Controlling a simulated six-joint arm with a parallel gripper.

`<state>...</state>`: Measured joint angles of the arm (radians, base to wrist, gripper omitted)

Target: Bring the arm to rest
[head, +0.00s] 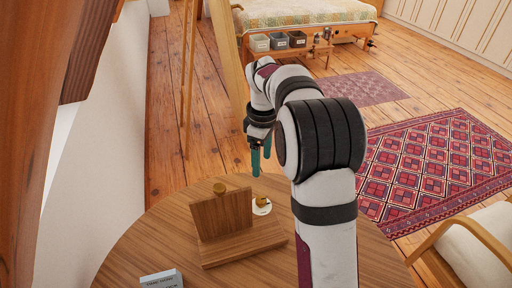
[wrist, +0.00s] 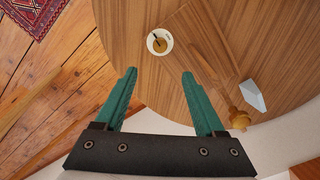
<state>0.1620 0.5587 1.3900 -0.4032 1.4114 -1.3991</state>
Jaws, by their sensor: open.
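My gripper (head: 262,160) hangs above the far edge of the round wooden table (head: 160,225), pointing down. In the wrist view my gripper (wrist: 158,88) has its two green fingers spread wide apart, with nothing between them. Below it on the table stands a wooden stand (head: 225,214) with an upright board and a flat base. A small white dish (head: 262,211) with something brown on it sits just behind the stand; it also shows in the wrist view (wrist: 152,48). My gripper touches none of these.
A small white card-like block (head: 162,280) lies at the table's near edge. A timber post (head: 226,60) stands behind the table. A cushioned chair (head: 480,245) is at the right. The table's left side is clear.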

